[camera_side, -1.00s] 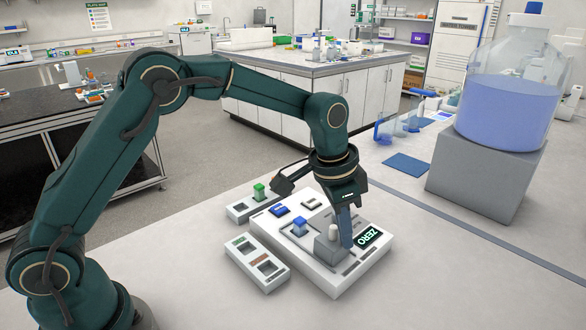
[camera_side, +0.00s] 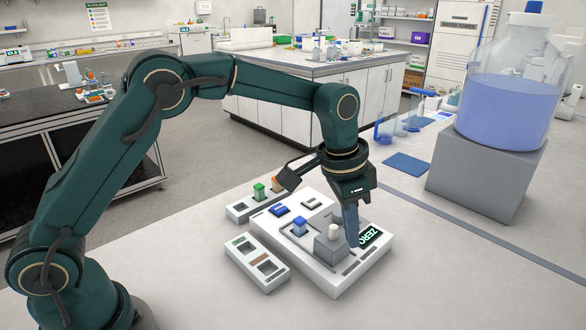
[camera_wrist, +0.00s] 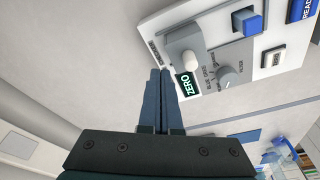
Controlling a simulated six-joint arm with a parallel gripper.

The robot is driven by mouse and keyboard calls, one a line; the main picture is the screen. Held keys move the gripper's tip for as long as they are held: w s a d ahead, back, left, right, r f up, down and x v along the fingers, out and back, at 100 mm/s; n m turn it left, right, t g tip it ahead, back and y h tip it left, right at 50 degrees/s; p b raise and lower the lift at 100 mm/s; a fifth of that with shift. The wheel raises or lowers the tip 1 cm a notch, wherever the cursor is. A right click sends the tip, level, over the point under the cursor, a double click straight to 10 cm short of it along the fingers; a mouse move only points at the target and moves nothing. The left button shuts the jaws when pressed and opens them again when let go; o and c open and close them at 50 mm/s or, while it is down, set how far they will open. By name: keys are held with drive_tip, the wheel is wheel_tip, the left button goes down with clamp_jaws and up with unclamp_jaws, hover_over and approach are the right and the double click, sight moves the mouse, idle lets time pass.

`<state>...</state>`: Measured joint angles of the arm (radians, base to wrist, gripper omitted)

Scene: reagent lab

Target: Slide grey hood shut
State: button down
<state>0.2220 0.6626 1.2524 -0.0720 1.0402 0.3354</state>
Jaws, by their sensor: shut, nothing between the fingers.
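The grey hood (camera_side: 328,252), a block with a white knob (camera_side: 334,232) on top, sits on the white instrument (camera_side: 338,284). A blue-topped piece (camera_side: 299,227) stands in the grey recess to its left and is uncovered. My gripper (camera_side: 353,244) is shut and empty, pointing down just right of the hood, between it and the ZERO display (camera_side: 371,236). The side view does not settle whether the fingers touch the hood. In the wrist view, the shut fingers (camera_wrist: 160,72) end near the hood (camera_wrist: 180,42) and its white knob (camera_wrist: 190,60).
A white two-slot holder (camera_side: 257,264) lies front left of the instrument. A grey block (camera_side: 480,176) bearing a large bottle (camera_side: 508,110) stands at right. The front bench is clear.

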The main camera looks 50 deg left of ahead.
wheel_tip(320, 180, up, 4)
drive_tip(key=shift+a+r, duration=0.1)
drive_tip(key=shift+r, duration=0.1)
idle(0.3)
